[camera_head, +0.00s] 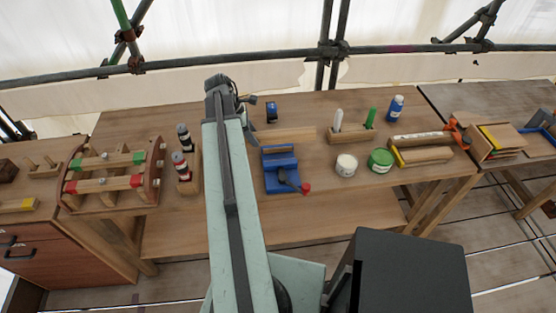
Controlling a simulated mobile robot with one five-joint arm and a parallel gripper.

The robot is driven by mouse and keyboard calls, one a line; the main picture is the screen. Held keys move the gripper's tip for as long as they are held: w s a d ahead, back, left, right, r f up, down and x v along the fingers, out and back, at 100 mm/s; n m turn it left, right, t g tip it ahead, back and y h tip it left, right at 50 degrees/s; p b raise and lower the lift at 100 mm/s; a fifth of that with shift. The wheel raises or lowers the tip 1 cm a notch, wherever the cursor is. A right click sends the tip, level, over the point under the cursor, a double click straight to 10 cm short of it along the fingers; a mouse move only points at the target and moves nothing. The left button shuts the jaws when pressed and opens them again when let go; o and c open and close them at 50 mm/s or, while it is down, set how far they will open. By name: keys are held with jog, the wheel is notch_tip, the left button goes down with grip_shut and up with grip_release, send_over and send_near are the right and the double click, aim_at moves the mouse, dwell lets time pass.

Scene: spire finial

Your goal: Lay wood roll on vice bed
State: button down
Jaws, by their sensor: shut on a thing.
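My arm reaches forward over the bench, and my gripper (241,99) is at its far end. The fingertips are mostly hidden behind the arm. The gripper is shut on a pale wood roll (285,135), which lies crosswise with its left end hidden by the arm. The roll appears just behind the blue vice (281,170); its height above the bench is hard to judge. The vice stands on the bench right of my arm, with a red-knobbed handle at its front right. No roll shows on its bed.
A wooden rack (113,176) and red and dark bottles (182,165) stand left of my arm. Right of the vice are a white tub (346,165), a green tub (380,160), a blue bottle (395,108) and more wood rolls (428,154). The workbench (330,195) front edge is clear.

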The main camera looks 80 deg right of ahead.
jog(key=shift+s+a+f, duration=0.1)
jog(key=shift+s+f, duration=0.05)
jog(key=shift+f, duration=0.1)
notch_tip(320, 180, down, 10)
jog(key=b, duration=1)
jog(key=shift+r, duration=0.35)
jog(key=shift+f, duration=0.25)
jog(key=c, duration=0.8)
grip_release()
jog(key=shift+r, duration=0.1)
jog(key=p+v, duration=0.5)
jog(key=v, duration=0.1)
jog(key=p+v, duration=0.5)
jog(key=p, duration=0.1)
jog(key=shift+r, duration=0.45)
jog(key=shift+a+r, duration=0.1)
jog(key=shift+r, duration=0.15)
jog(key=shift+f, duration=0.1)
